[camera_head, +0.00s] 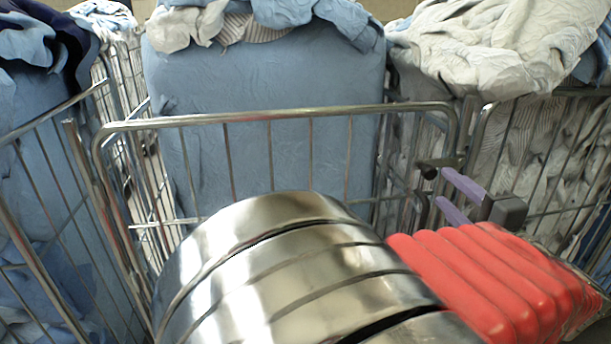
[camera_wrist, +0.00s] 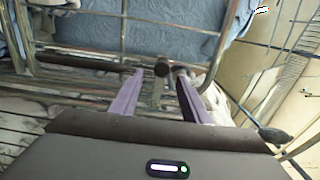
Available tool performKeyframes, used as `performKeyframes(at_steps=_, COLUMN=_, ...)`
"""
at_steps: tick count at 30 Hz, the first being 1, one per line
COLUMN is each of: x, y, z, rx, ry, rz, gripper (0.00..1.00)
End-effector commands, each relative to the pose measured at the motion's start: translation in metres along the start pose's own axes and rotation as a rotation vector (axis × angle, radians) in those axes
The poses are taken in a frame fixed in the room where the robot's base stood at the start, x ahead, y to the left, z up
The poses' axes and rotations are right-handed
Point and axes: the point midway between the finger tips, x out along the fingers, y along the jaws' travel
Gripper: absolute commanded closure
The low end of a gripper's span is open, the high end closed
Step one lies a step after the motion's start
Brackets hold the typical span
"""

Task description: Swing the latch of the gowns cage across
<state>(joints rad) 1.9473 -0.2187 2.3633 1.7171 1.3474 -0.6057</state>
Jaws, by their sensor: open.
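The middle cage (camera_head: 290,113) has a grey metal front frame with thin bars and holds a large blue bag (camera_head: 265,150). A dark-ended latch (camera_head: 429,171) sits at the right upright of this frame. No label shows which cage is for gowns. My gripper (camera_head: 442,188) has purple fingers and is open beside that upright. In the wrist view, my gripper (camera_wrist: 157,78) has its fingertips on either side of the latch's dark round knob (camera_wrist: 161,69). I cannot tell whether either finger touches it. The latch's lower part is partly hidden.
A cage on the left (camera_head: 45,115) holds blue cloth. A cage on the right (camera_head: 560,93) holds pale linen (camera_head: 470,45). They stand close to the middle cage, with narrow gaps. My own arm covers the lower middle of the head view.

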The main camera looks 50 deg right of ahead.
Motion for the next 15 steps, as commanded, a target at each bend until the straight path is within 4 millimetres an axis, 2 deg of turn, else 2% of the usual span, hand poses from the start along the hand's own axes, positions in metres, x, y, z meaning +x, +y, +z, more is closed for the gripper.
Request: performKeyframes(at_steps=15, x=-0.054, y=0.001, z=0.0, rx=0.001, ry=0.002, rz=0.0, gripper=0.57)
